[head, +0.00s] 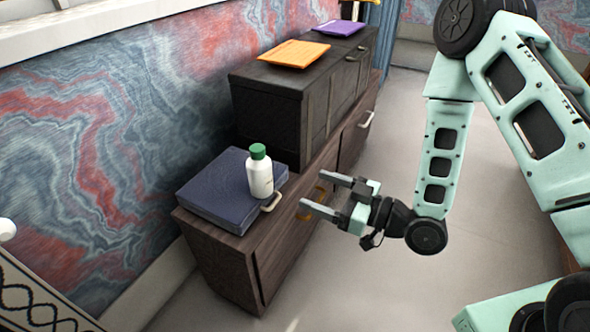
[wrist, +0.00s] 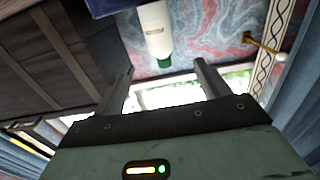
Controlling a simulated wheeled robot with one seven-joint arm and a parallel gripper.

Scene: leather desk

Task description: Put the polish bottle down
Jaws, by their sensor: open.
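The polish bottle (head: 260,175) is white with a green cap and stands upright on a dark blue flat case (head: 225,200) on the near end of the wooden cabinet. My gripper (head: 318,195) is open and empty, in front of the cabinet and to the right of the bottle, with a clear gap between them. In the wrist view the bottle (wrist: 155,30) shows upside down beyond my open fingers (wrist: 160,85), touching neither.
A black chest (head: 270,115) stands behind the case on the wooden cabinet (head: 225,260). An orange folder (head: 293,54) and a purple folder (head: 340,28) lie on the chest. The cabinet front has protruding handles. The floor (head: 400,290) to the right is clear.

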